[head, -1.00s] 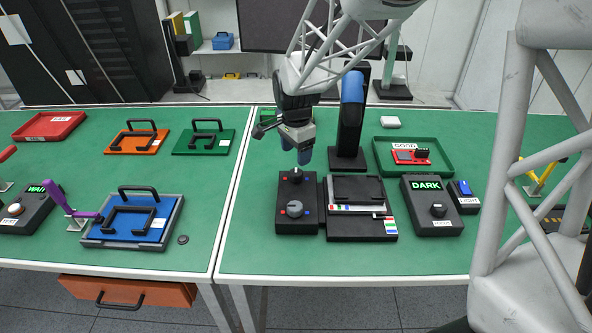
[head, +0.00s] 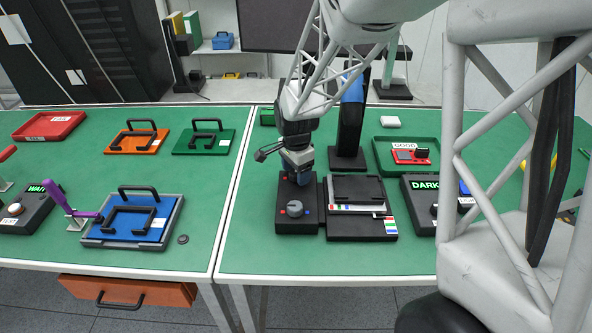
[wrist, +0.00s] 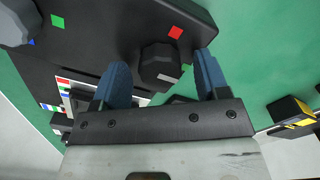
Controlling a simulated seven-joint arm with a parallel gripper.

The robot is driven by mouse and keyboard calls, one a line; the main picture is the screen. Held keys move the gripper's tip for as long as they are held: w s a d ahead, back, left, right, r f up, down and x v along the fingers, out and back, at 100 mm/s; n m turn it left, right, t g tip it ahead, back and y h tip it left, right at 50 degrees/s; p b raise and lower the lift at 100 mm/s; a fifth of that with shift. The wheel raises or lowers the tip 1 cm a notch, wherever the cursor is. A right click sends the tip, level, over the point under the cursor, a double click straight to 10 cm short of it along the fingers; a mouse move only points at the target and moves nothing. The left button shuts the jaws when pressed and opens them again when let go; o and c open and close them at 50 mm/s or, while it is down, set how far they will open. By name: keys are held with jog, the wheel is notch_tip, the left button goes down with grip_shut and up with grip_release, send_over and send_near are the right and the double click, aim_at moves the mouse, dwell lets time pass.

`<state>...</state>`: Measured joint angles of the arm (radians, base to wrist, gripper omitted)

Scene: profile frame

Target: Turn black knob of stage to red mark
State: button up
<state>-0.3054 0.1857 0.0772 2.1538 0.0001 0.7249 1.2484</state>
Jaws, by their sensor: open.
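The stage control box (head: 297,226) is black and carries two knobs. The black knob (wrist: 160,64) shows in the wrist view, with a pale line on it that points to the lower right, towards a green mark. The red mark (wrist: 175,32) is on the box just above and right of that knob. My gripper (head: 298,180) is down at the far end of the box and hides the black knob in the head view. In the wrist view my gripper (wrist: 162,80) is open, its blue fingers on either side of the knob, with visible gaps.
A grey knob (head: 294,208) sits on the near half of the box, between red and blue marks. A black device with stacked plates (head: 358,225) stands close on the right. A tall black stand (head: 349,135) rises behind. The green table left of the box is clear.

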jog(key=c, duration=0.9)
jog(key=shift+n, duration=0.4)
jog(key=n, duration=0.3)
jog(key=shift+n, duration=0.3)
jog(key=n, duration=1.3)
jog(key=shift+n, duration=0.4)
